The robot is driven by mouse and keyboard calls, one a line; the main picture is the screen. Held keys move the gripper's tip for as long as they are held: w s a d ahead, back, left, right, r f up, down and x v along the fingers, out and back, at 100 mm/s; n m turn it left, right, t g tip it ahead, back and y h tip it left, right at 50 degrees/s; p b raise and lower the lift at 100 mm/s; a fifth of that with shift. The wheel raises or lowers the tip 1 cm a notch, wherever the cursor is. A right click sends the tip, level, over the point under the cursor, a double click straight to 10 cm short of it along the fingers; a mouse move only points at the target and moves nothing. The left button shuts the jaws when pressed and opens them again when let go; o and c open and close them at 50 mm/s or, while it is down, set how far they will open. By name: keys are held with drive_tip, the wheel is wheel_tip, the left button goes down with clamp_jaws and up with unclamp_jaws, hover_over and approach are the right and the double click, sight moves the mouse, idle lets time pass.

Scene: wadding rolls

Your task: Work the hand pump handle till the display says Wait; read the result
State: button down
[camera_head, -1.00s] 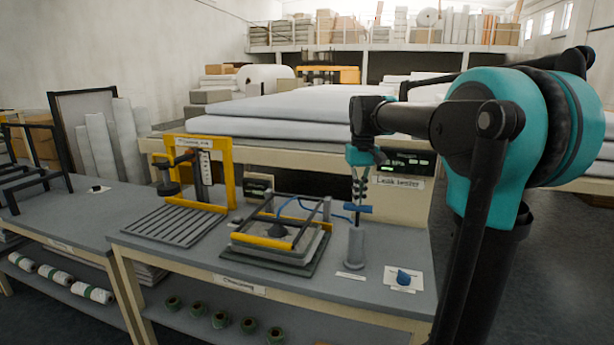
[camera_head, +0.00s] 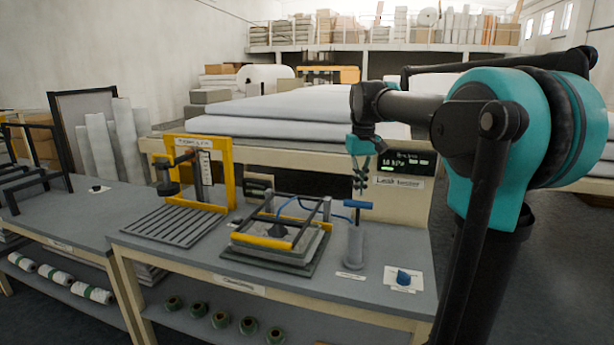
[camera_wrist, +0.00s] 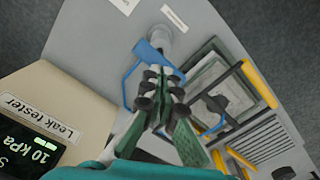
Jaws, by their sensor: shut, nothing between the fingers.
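The hand pump (camera_head: 355,246) is a grey upright cylinder near the bench's right end, with a blue crossbar handle (camera_head: 357,204) on top. The handle also shows in the wrist view (camera_wrist: 158,58). My gripper (camera_head: 360,188) points down just above the handle, shut and empty; its dark fingertips (camera_wrist: 160,88) overlap the handle's near side in the wrist view. Whether they touch it I cannot tell. The leak tester display (camera_head: 407,163) is lit green. In the wrist view the display (camera_wrist: 35,150) seems to read "10 kPa"; its other line is cut off.
A yellow-edged clamp frame (camera_head: 275,243) with a blue hose stands left of the pump. A yellow press stand (camera_head: 230,175) is farther left. A small blue piece (camera_head: 403,276) lies on a white card at the bench's front right.

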sight(358, 208)
drive_tip(key=shift+f, duration=0.1)
drive_tip(key=shift+f, duration=3.05)
drive_tip(key=shift+r, duration=3.15)
wheel_tip(358, 208, up, 6)
drive_tip(key=shift+s, duration=0.1)
